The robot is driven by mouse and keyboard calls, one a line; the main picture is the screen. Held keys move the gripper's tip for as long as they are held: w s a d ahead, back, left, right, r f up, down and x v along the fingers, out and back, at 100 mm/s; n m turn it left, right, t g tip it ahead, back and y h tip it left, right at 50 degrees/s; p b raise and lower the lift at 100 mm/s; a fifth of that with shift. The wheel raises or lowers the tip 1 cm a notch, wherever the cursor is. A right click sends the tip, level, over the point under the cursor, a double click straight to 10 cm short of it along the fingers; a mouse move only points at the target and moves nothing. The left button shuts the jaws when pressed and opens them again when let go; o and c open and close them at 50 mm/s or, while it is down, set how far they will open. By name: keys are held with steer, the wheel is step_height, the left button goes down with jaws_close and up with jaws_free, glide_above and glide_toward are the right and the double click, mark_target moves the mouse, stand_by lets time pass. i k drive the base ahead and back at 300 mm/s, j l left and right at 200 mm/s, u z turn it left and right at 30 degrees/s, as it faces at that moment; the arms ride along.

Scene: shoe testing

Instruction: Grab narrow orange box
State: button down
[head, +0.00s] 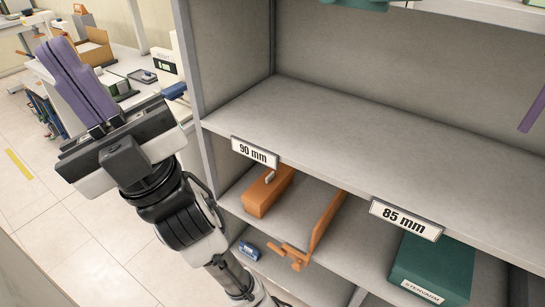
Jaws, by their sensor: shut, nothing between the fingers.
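A narrow orange box (267,192) sits on the shelf level below the "90 mm" label, with its long side running back into the shelf. A small pale part shows on its top. My gripper (57,48) is at the upper left, outside the shelf unit and well apart from the box. Its long purple fingers point up and are together, with nothing seen between them.
A thin upright orange panel (328,220) stands right of the box, with an orange clamp-like piece (292,257) by its front. A blue item (249,251) is below. A green box (432,268) is under the "85 mm" label (405,219). The upper shelf (370,130) is mostly bare.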

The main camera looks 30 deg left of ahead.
mark_target(261, 195)
steer(key=u, duration=0.8)
steer(key=i+l, duration=0.15)
steer(key=i, duration=0.35)
steer(key=i+l+u, duration=0.15)
steer(key=i, duration=0.35)
